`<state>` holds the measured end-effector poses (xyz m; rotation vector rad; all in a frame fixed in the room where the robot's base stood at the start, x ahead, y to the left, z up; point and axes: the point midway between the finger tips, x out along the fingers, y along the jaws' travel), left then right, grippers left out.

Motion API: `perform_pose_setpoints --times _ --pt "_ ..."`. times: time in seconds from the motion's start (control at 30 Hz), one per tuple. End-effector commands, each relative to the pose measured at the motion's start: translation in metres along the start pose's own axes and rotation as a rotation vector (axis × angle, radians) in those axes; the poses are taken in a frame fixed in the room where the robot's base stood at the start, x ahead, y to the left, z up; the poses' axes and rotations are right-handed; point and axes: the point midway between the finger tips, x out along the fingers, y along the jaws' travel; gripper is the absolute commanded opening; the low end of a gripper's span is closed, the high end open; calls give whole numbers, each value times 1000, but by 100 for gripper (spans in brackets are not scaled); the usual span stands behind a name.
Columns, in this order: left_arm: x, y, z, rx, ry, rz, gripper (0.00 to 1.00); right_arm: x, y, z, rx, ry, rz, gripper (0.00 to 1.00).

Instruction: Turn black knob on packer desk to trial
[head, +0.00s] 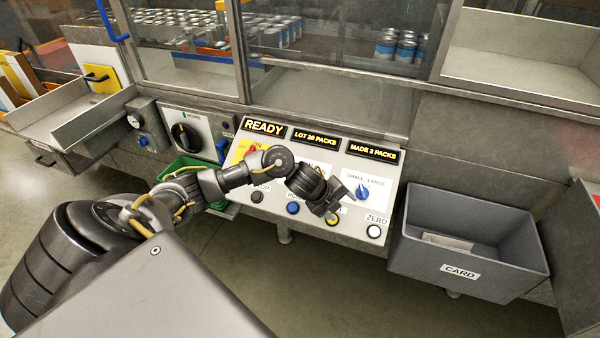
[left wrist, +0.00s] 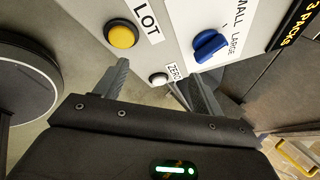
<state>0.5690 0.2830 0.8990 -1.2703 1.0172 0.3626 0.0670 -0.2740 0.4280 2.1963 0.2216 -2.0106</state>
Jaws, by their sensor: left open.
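The packer desk (head: 390,171) is a sloped light panel with lit READY, LOT and MADE displays. My left arm crosses in front of it. My left gripper (head: 335,205) is over the desk's lower right part, near the yellow LOT button (head: 333,220). In the left wrist view the gripper (left wrist: 160,85) is open and empty, its fingers apart below the yellow button (left wrist: 122,35) and the blue small/large knob (left wrist: 210,46). No black knob shows on the desk; my arm hides its middle, where a white label is partly covered. My right gripper is not in view.
A large black rotary knob (head: 185,135) is on a separate panel left of the desk. The desk also has a blue button (head: 292,208) and a white ZERO button (head: 374,231). A grey CARD bin (head: 475,285) stands at the right. Glass guards (head: 340,35) rise behind.

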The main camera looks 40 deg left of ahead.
Motion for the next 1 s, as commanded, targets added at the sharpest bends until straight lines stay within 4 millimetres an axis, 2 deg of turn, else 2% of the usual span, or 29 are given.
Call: perform_pose_setpoints --times 0.03,0.13,0.2,0.3,0.4,0.5,0.67,0.77,1.0 --pt "-11 -7 25 39 -14 27 69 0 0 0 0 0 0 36" --pt "-37 -11 72 101 -21 106 69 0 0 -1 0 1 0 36" --pt "-63 -11 105 122 -22 164 69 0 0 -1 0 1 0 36" --pt "-99 -8 141 121 -18 234 69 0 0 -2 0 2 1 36" --pt "-126 -4 161 107 -9 277 69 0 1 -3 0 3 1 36" --pt "-140 -2 170 96 -2 297 69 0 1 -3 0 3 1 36" --pt "-143 0 172 92 3 304 69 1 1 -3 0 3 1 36" --pt "-137 2 172 91 3 303 69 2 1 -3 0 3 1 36" --pt "-100 13 171 90 5 305 69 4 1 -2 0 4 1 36"
